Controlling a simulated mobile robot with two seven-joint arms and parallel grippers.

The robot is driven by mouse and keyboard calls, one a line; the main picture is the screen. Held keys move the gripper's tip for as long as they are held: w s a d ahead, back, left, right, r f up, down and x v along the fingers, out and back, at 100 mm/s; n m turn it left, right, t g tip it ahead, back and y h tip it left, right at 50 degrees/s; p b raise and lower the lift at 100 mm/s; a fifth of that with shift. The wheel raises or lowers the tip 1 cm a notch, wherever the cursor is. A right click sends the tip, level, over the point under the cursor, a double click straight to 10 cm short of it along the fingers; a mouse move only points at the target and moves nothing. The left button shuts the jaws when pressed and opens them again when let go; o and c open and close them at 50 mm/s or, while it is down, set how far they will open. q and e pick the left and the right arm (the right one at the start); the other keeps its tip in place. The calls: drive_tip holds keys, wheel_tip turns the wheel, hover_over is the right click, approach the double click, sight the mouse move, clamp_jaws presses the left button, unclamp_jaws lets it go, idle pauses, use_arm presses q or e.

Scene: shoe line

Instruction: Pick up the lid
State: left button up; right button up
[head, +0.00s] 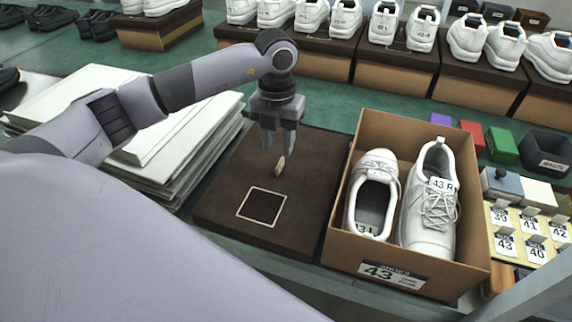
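A stack of white flat, lid-like boards (196,150) lies at the left, partly hidden behind my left arm. I cannot tell for sure which piece is the lid. An open brown shoe box (345,252) labelled 43 stands right of the middle, with no lid on it. It holds a white left shoe (361,212) and a white right shoe (430,230), side by side. My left gripper (278,148) points down over a dark brown board (225,205), its fingers apart. A small tan tag (280,167) shows just below the fingertips, apparently not gripped. My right gripper is not in view.
The dark board has a pale square outline (261,204). Rows of white shoes on boxes (395,75) stand behind. Small purple, red and green blocks (502,146), a dark bin (545,152) and numbered tags (505,243) are at the right.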

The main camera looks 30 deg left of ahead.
sight(280, 162)
use_arm(q)
wheel_tip(280, 162, down, 6)
drive_tip(key=shift+w+d, duration=0.1)
clamp_jaws()
